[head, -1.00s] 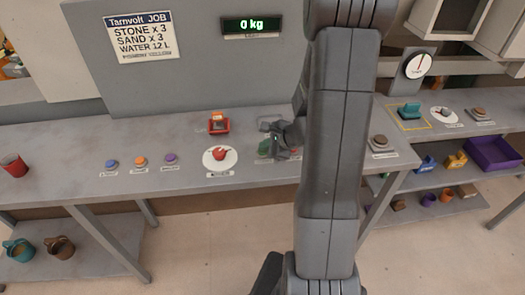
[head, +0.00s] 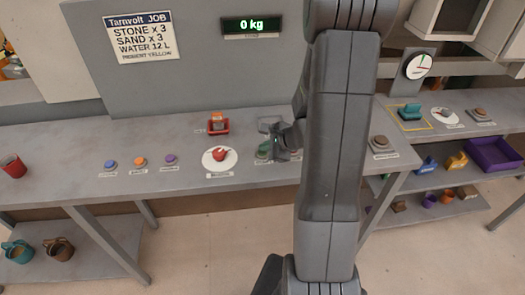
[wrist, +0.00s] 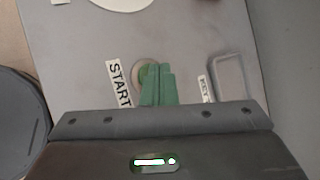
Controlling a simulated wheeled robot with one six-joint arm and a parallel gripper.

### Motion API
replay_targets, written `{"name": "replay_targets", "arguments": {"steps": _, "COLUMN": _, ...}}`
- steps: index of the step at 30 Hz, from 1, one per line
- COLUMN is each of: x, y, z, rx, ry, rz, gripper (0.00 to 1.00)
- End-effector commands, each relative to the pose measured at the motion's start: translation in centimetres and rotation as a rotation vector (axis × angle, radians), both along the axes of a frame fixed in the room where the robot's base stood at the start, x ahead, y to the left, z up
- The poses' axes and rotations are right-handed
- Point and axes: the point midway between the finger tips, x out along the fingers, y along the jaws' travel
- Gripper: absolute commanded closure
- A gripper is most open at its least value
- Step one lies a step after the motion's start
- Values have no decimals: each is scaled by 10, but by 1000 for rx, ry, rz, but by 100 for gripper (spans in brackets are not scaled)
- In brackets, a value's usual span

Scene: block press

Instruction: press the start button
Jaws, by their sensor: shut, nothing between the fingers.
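The green start button (wrist: 142,74) sits in a pale round base next to a START label (wrist: 119,84) in the wrist view. My gripper (wrist: 159,70) is shut and empty, its two green fingers side by side over the button and hiding part of it. I cannot tell whether the fingertips touch it. In the head view my gripper (head: 280,146) is low over the bench, right beside the green button (head: 263,148), which is partly hidden by it.
A brown button (head: 379,143) is to the right. A display (head: 251,25) reads 0 kg.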

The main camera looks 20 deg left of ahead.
Motion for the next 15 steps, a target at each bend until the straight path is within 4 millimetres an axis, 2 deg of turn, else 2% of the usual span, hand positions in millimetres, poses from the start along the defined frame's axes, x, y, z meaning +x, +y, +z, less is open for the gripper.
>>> {"name": "replay_targets", "arguments": {"steps": 8, "x": 0, "y": 0, "z": 16, "rx": 0, "ry": 0, "rz": 0, "gripper": 100}}
{"name": "replay_targets", "arguments": {"steps": 15, "x": 0, "y": 0, "z": 17, "rx": 0, "ry": 1, "rz": -1, "gripper": 100}}
